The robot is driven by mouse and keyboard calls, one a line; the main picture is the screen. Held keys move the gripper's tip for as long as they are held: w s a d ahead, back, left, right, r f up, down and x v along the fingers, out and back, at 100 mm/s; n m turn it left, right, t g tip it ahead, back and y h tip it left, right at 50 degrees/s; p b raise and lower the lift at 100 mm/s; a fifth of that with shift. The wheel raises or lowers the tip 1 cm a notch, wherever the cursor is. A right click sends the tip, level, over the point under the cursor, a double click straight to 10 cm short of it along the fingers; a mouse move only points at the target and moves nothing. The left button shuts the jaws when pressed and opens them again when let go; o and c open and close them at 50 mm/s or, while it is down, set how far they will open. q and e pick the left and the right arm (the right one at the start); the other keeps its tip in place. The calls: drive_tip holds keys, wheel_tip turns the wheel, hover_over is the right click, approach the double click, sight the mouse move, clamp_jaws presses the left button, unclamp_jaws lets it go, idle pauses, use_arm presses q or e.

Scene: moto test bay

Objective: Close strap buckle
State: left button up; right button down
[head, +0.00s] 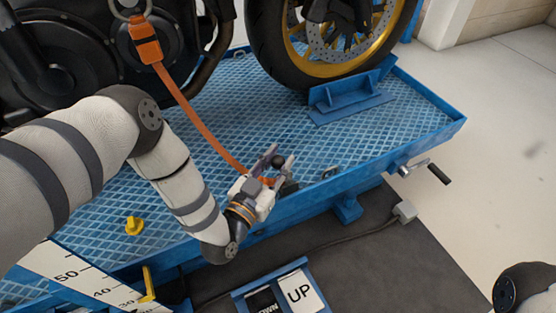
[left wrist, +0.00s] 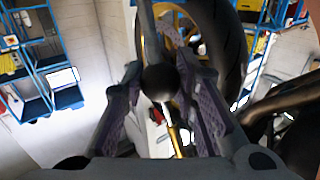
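An orange strap (head: 190,112) runs from an orange buckle-like block (head: 145,42), hung from a metal ring on the motorcycle's side, down to the platform's near edge. My left gripper (head: 278,163) is at the strap's lower end. Its fingers stand on both sides of a black ball knob (left wrist: 160,81) and appear to touch it. In the left wrist view a metal stem (left wrist: 169,112) leads from the knob. The gripper hides most of the lower strap fitting, so I cannot tell how the buckle's lever stands. My right gripper is out of view.
The motorcycle's rear or front wheel (head: 330,45) stands at a blue chock (head: 345,95) on the blue lift platform (head: 410,125). A crank handle (head: 425,170) juts from its right edge. A yellow knob (head: 134,226) is near my left arm.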

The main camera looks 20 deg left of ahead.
use_arm(q)
clamp_jaws()
drive_tip(key=shift+w+d+r+p, duration=0.15)
drive_tip(key=shift+d+r+p, duration=0.1)
drive_tip(key=shift+p, duration=0.2)
drive_tip(key=shift+w+d+r+m+g+p, duration=0.2)
drive_tip(key=shift+w+d+m+g+p, duration=0.25)
drive_tip(key=shift+g+p, duration=0.35)
drive_tip(key=shift+w+d+m+g+y+p, duration=0.4)
drive_tip(key=shift+g+p, duration=0.1)
drive_tip(key=shift+p, duration=0.3)
drive_tip(key=shift+w+d+f+m+g+y+p, duration=0.3)
drive_tip(key=shift+w+d+m+g+y+p, duration=0.15)
drive_tip(key=shift+w+d+g, duration=0.2)
drive_tip(key=shift+w+d+f+m+g+y+p, duration=0.3)
drive_tip(key=shift+w+d+m+g+y+p, duration=0.15)
drive_tip(key=shift+g, duration=0.3)
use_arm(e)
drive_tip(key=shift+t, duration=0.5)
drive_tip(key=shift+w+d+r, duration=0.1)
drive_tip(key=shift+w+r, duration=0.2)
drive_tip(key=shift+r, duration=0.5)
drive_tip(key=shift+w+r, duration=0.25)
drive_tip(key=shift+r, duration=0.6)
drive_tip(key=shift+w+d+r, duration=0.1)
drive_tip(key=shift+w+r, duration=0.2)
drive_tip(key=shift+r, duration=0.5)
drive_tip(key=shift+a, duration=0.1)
